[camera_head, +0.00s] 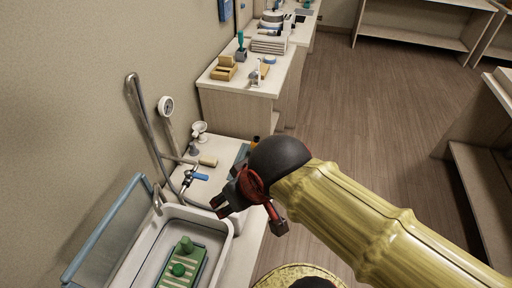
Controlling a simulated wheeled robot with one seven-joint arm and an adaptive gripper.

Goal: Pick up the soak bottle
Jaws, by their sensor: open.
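My gripper (249,214) has black and red fingers spread apart. It hangs over the near counter, right of the sink, with nothing visible between the fingers. I cannot tell for sure which thing is the soak bottle. A small dark and orange item (255,142) shows just behind my black wrist, mostly hidden. A small whitish, bottle-like item (256,75) stands on the farther counter. Green round-topped items (186,245) are in the sink, on a green slatted board (185,268).
A white sink (225,248) with a tall metal pipe (143,120) and a bluish clear panel (105,225) is at lower left. A blue-handled tool (198,177) and a tan block (208,161) lie on the near counter. Open wooden floor (355,110) is at right.

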